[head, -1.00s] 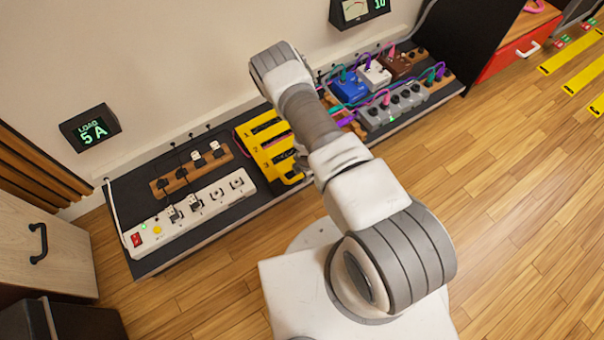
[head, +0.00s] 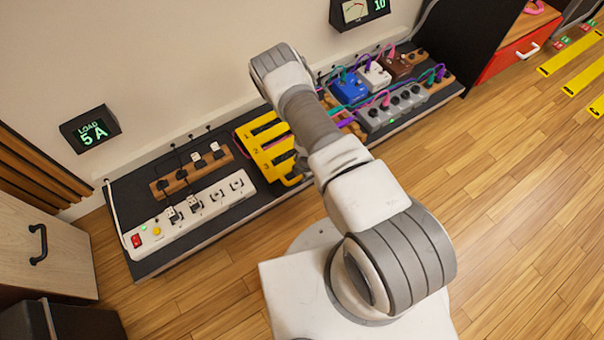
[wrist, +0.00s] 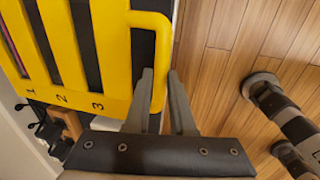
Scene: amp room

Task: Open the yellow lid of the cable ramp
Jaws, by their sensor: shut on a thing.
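The yellow lid (head: 257,140) of the cable ramp has dark slots and the numbers 1, 2, 3. It sits mid-bench in the head view, partly behind my arm. In the wrist view the lid (wrist: 117,60) fills the upper left, with a yellow loop handle (wrist: 160,60) on its right side. My gripper (wrist: 163,85) has its two fingers on either side of the handle's bar and is shut on it. In the head view my gripper is hidden behind my arm. I cannot tell whether the lid is raised at all.
A white power strip (head: 190,213) and a wooden socket block (head: 190,170) with plugs stand left of the ramp. Pedals with coloured cables, including a blue pedal (head: 349,89), stand to the right. The wooden floor (head: 500,200) before the bench is clear on the right.

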